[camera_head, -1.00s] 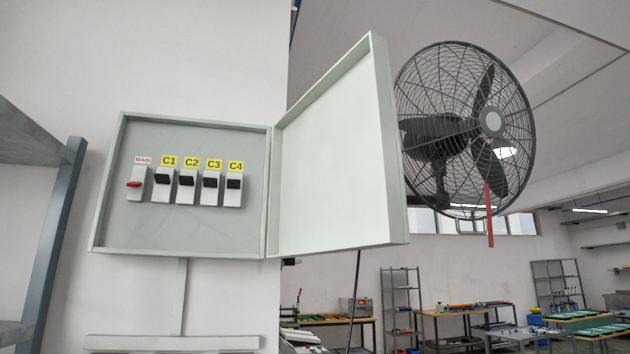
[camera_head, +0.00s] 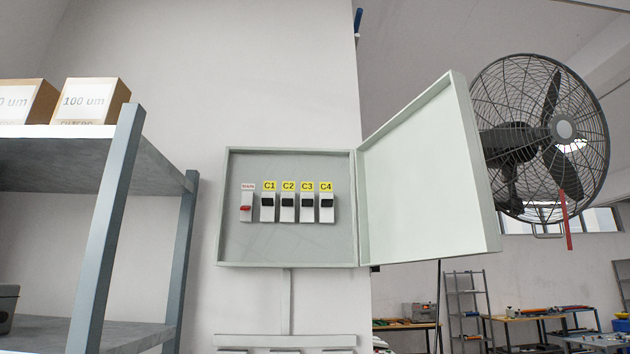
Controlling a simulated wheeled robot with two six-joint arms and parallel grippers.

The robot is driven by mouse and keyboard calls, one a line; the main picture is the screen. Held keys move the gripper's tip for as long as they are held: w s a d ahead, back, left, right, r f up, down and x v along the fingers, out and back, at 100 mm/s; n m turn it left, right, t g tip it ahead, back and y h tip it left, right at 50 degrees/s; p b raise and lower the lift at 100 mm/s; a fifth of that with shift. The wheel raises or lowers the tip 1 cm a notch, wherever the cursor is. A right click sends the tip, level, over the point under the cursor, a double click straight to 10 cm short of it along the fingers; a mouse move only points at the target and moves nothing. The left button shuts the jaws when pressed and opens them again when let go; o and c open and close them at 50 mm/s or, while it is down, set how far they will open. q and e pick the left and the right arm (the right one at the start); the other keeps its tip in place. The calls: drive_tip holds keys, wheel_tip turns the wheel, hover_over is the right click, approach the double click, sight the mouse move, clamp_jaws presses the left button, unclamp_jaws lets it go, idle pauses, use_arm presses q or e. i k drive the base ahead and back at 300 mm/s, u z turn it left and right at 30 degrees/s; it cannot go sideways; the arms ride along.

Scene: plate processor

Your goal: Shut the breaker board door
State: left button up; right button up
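The breaker board (camera_head: 287,264) is a grey box on the white wall, near the middle of the head view. Its door (camera_head: 420,185) is hinged on the right side and stands wide open, swung out to the right. Inside are a MAIN switch (camera_head: 246,206) with a red lever and several breakers (camera_head: 287,207) labelled C1 to C4 in yellow. Neither of my grippers is in view, and nothing touches the door.
A metal shelf (camera_head: 98,230) with cardboard boxes (camera_head: 92,101) stands at the left. A large caged fan (camera_head: 540,135) is behind the door at the right. Workbenches (camera_head: 535,318) and a rack (camera_head: 467,300) stand far back at the lower right.

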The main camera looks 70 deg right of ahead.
sight(424, 192)
drive_tip(key=u, duration=0.8)
drive_tip(key=k, duration=1.8)
drive_tip(key=z, duration=2.1)
drive_tip(key=k, duration=0.45)
drive_tip(key=z, duration=0.75)
drive_tip(key=i, duration=0.55)
drive_tip(key=u, duration=0.35)
